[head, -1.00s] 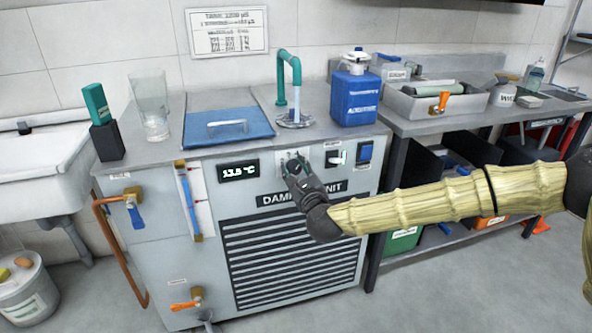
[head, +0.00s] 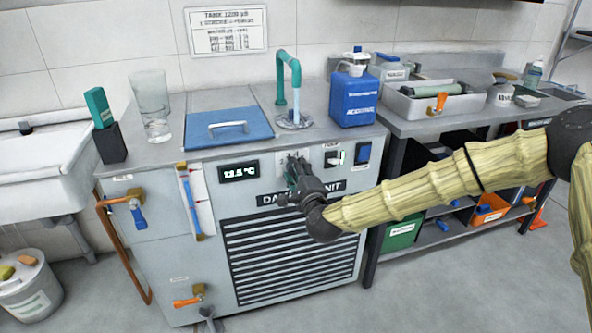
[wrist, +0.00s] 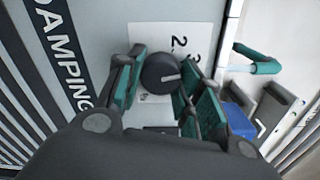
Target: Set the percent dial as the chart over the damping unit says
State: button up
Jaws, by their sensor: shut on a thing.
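The damping unit (head: 165,250) is a grey cabinet with a louvred front. Its percent dial (wrist: 160,72) is a round dark knob with a pale pointer line, on a white scale plate (wrist: 165,38) with partly readable numbers. My gripper (wrist: 157,80) is at the dial, its teal-padded fingers on either side of it and shut on it. In the head view my gripper (head: 295,172) hides most of the dial. The chart (head: 226,31) hangs on the wall above the unit; its small lines are not readable here.
A temperature display (head: 238,171) sits left of the dial, and a white switch (head: 334,157) and a blue rocker switch (head: 362,154) sit right of it. On top are a blue lid (head: 230,126), a teal tap (head: 290,75) and a blue canister (head: 354,97).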

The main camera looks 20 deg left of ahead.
jog(key=shift+n, duration=0.6)
jog(key=o, duration=1)
jog(key=shift+o, duration=0.2)
jog(key=shift+s+d, duration=0.1)
jog(key=v, duration=1.1)
jog(key=shift+s+d, duration=0.2)
jog(key=shift+s, duration=0.05)
